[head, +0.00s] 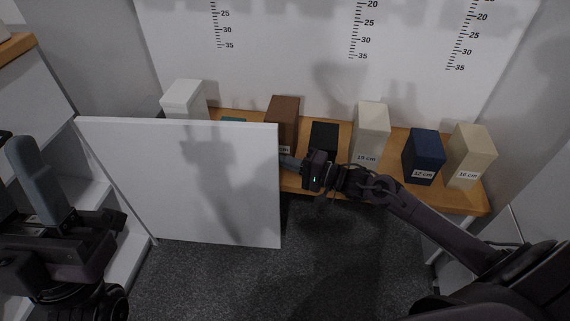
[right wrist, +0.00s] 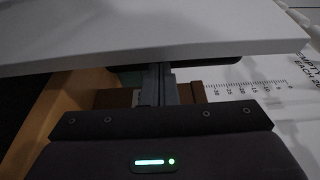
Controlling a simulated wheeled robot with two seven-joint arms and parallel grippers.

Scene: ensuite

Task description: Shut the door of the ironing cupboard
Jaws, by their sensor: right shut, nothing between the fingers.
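The cupboard door (head: 190,190) is a flat white panel standing open in the head view, left of centre. It covers part of the wooden shelf behind it. My right gripper (head: 289,161) is shut and empty at the door's right edge, pointing left. In the right wrist view its fingers (right wrist: 159,85) reach up to the white door panel (right wrist: 150,30), and their tips are hidden by it. I cannot tell whether they touch it. My left gripper (head: 38,180) is at the left edge of the head view, apart from the door; its jaw opening is unclear.
A wooden shelf (head: 460,199) carries several labelled boxes, including a white box (head: 184,97), a brown box (head: 283,115) and a navy box (head: 424,157). The wall behind has printed scales. White steps (head: 125,245) stand at the left. Dark carpet (head: 330,260) lies clear below the shelf.

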